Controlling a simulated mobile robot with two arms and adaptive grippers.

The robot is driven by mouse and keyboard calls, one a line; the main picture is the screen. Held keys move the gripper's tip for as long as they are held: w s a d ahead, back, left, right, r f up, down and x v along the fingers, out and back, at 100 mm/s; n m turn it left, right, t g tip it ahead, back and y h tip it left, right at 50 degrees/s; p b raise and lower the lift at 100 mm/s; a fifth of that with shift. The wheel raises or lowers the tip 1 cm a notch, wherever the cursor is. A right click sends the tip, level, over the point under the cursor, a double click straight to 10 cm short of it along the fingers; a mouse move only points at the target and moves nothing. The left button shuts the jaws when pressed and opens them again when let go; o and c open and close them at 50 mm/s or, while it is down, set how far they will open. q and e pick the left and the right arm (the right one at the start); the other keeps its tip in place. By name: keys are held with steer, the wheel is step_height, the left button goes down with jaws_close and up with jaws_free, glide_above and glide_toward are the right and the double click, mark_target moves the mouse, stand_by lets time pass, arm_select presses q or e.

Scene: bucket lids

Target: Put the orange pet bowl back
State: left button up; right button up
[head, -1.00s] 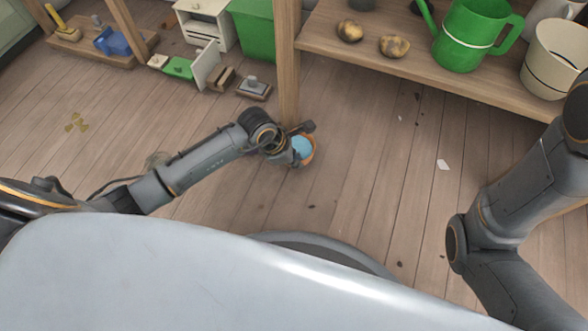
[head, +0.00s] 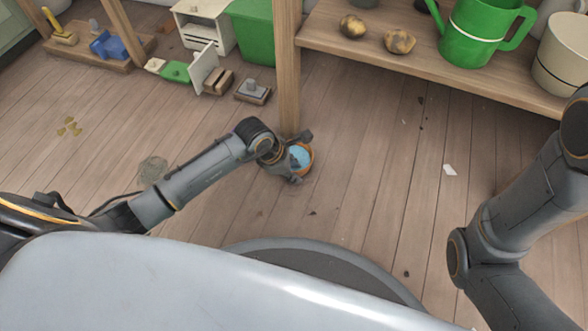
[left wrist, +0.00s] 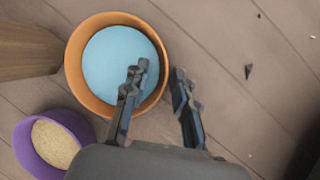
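The orange pet bowl (head: 311,160) stands on the wooden floor beside the shelf post, with a light blue filling. It shows large in the left wrist view (left wrist: 82,82), seen from above. My left gripper (head: 301,156) is at the bowl. In the left wrist view its fingers (left wrist: 156,80) are apart, one over the blue filling and the other outside the rim, with the rim between them. I cannot tell whether either finger touches it. My right arm is at the right of the head view, but its gripper is out of frame.
A purple bowl (left wrist: 25,148) with beige filling stands close to the orange one. The wooden post (head: 287,80) is next to the bowl. A shelf (head: 440,82) holds a green watering can (head: 480,35). A green bin (head: 252,35) stands behind. Floor right of the bowl is mostly clear.

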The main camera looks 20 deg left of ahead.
arm_select(q)
steer(key=p+v, duration=0.8)
steer(key=v, duration=0.4)
steer(key=shift+r, duration=0.15)
steer(key=shift+d, duration=0.1)
